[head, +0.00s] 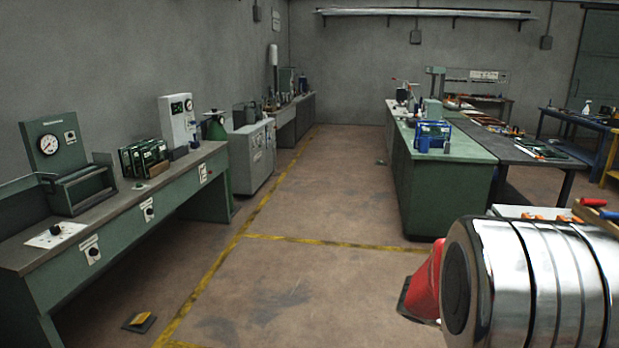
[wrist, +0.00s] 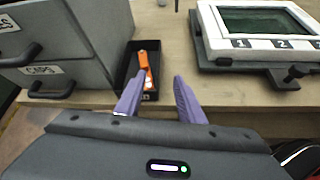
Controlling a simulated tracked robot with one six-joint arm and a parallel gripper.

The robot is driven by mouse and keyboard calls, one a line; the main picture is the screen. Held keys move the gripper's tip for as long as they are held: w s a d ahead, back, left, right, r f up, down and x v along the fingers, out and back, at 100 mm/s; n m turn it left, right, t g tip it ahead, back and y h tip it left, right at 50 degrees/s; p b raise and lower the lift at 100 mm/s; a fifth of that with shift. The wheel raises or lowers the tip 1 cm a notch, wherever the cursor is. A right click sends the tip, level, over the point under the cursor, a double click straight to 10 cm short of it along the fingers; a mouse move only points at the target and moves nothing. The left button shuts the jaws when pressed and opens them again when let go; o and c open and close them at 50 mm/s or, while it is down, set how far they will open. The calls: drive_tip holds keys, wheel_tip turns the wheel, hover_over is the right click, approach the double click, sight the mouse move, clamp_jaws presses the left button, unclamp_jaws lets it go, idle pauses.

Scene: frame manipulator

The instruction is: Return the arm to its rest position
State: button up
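My gripper (wrist: 156,92) shows in the wrist view with its two purple fingers spread apart and nothing between them. The fingers point toward a wooden bench top (wrist: 215,92). A narrow black tray (wrist: 128,66) holding an orange item (wrist: 146,68) lies just beyond the left fingertip. I cannot tell how high the fingers are above the bench. In the head view the gripper is not visible, and I cannot tell the arm's full pose.
Grey drawers (wrist: 60,45), one labelled CAPS, stand left of the tray. A white-framed panel (wrist: 209,22) sits to the right. In the head view, a banded metal cylinder (head: 490,285) fills the lower right, near a red object (head: 427,285). The floor (head: 310,285) between the benches is mostly clear.

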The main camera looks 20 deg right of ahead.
drive_tip(key=s+a+m+t+y, duration=0.1)
drive_tip(key=a+m+t+y, duration=0.55)
drive_tip(key=a, duration=1.55)
drive_tip(key=a+r+m+t+y, duration=0.1)
drive_tip(key=a+r, duration=0.3)
drive_tip(key=a, duration=0.5)
drive_tip(key=s+a+r+m+t+y, duration=0.1)
drive_tip(key=a+r+m+t+y, duration=0.1)
drive_tip(key=a, duration=0.7)
wheel_tip(320, 180, up, 3)
drive_tip(key=shift+a+f+m+y, duration=0.1)
drive_tip(key=shift+a+m+y, duration=0.15)
drive_tip(key=shift+m+y, duration=0.55)
drive_tip(key=shift+t, duration=0.25)
drive_tip(key=shift+c, duration=0.5)
